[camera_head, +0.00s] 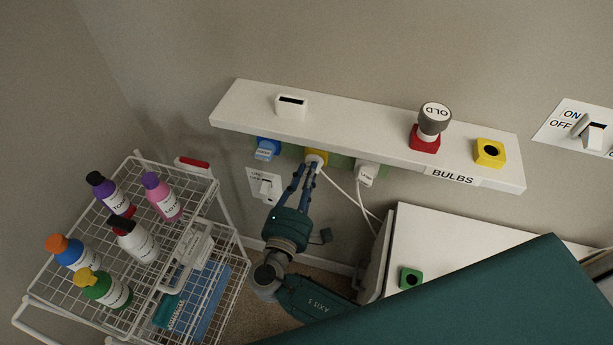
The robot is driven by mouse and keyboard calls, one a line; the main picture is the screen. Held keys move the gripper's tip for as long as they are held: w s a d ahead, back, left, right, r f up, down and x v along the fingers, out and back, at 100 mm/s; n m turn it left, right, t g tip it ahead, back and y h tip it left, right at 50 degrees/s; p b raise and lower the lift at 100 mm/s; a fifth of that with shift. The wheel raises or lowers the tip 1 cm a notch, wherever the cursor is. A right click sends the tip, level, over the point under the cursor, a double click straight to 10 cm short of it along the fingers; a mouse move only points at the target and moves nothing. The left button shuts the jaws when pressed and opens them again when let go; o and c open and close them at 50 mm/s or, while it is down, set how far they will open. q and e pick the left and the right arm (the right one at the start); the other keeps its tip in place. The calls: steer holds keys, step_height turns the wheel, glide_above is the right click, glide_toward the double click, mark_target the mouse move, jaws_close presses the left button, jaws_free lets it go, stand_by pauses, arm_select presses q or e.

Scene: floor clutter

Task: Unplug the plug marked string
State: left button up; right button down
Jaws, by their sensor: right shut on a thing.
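Under the white shelf, several plugs sit in a row on the wall. My right gripper (306,168) reaches up from below and is shut on this plug, which still sits at the wall. The fingers hide part of it and I cannot read its marking. A blue plug (267,149) is to its left and a white plug (366,175) with a small label is to its right. I cannot read either label for certain. My left gripper is not in view.
The white shelf (350,130) overhangs the plugs, with a red-based bulb marked OLD (434,120) on it. A wall switch (266,187) is left of my gripper. A wire cart (135,205) with several bottles stands left; a white cabinet (440,240) stands right.

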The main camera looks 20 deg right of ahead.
steer(key=shift+w+d, duration=0.25)
steer(key=shift+w, duration=0.1)
steer(key=c, duration=1.5)
jaws_free()
steer(key=shift+c, duration=0.2)
steer(key=shift+s, duration=0.1)
steer(key=v, duration=1.2)
